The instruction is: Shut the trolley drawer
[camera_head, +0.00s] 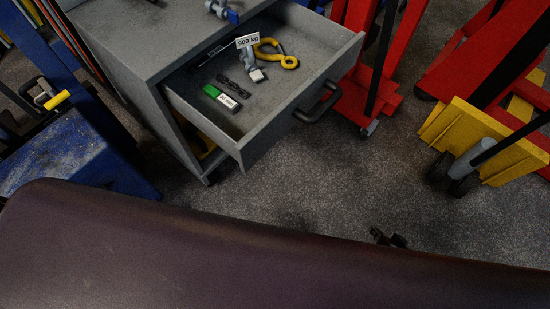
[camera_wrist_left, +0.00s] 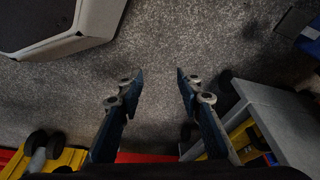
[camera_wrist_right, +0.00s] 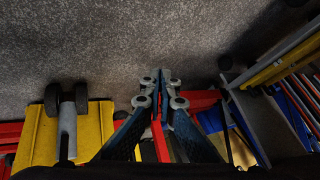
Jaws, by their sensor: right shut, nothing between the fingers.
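The grey trolley (camera_head: 130,45) stands at the upper left of the head view. Its drawer (camera_head: 285,120) is pulled well out toward the lower right, with a dark bar handle (camera_head: 318,103) on its front. My right gripper (camera_head: 389,238) shows only as a small dark tip over the floor, below and right of the drawer front, apart from it. In the right wrist view its fingers (camera_wrist_right: 163,76) are together and empty. My left gripper is outside the head view; in the left wrist view its fingers (camera_wrist_left: 158,78) are apart, with only floor between them.
Red equipment (camera_head: 360,95) stands close right of the drawer, and a yellow-ended one (camera_head: 480,140) farther right. Blue equipment (camera_head: 75,155) is at left. Open floor lies before the drawer.

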